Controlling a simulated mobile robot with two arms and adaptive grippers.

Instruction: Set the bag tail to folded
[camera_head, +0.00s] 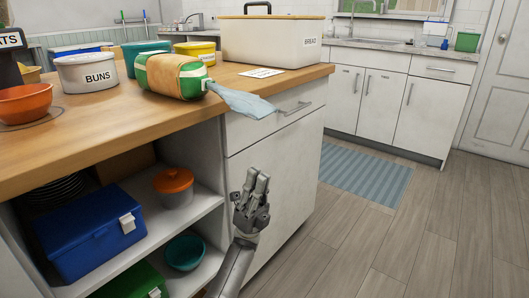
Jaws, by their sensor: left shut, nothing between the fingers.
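A bread bag (172,77) lies on its side on the wooden counter, with a green, white and orange-brown wrapper. Its pale blue tail (243,103) stretches out to the right, flared and unfolded, reaching past the counter's edge above the drawer. My left gripper (258,177) is shut and empty. It is in front of the white cabinet door, below the counter top and below the bag tail, apart from both. My right gripper is not in view.
A bread box (270,42) stands behind the bag, with a white card (261,73) before it. A buns tin (86,74) and orange bowl (25,103) are at left. Open shelves below hold a blue box (88,235). The floor at right is clear.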

